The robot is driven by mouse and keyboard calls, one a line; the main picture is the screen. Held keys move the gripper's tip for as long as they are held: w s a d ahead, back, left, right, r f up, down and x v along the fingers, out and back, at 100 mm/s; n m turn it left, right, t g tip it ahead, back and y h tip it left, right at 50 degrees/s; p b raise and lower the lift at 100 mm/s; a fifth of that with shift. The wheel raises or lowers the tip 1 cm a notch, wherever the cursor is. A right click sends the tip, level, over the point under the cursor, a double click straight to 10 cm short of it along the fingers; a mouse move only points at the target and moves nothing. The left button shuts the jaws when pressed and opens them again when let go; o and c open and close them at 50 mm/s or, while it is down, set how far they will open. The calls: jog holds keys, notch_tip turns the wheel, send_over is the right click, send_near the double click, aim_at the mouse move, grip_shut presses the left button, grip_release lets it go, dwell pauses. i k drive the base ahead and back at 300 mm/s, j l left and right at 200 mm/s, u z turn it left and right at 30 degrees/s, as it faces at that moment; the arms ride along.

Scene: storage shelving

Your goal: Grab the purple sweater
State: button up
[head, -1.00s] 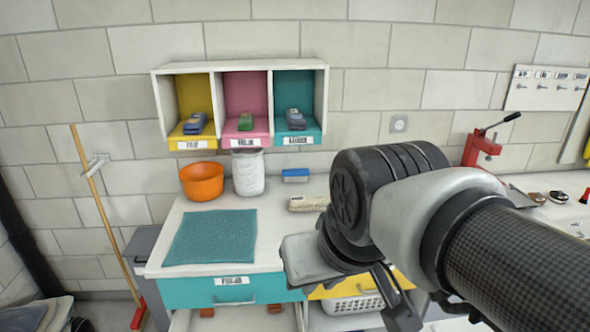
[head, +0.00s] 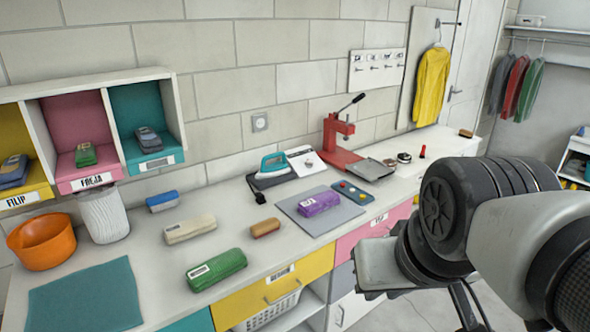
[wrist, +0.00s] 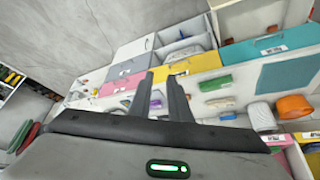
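The purple sweater (head: 318,204), a small folded bundle with a white label, lies on a grey mat (head: 295,209) on the white worktop. It also shows small in the wrist view (wrist: 155,104), seen between the fingers but well beyond them. My gripper (wrist: 160,78) is open and empty, its two dark fingers apart. In the head view my arm is at the right, in front of the bench; the fingers are mostly hidden or cut off at the bottom edge.
An orange bowl (head: 42,240) is far left.

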aim_at(311, 206)
jog(key=i+l+u, duration=0.15)
jog(key=l, duration=0.25)
jog(key=i+l+u, duration=0.2)
jog(key=l, duration=0.15)
jog(key=i+l+u, duration=0.6)
jog(key=l, duration=0.3)
jog(key=i+l+u, duration=0.2)
jog(key=i, duration=0.2)
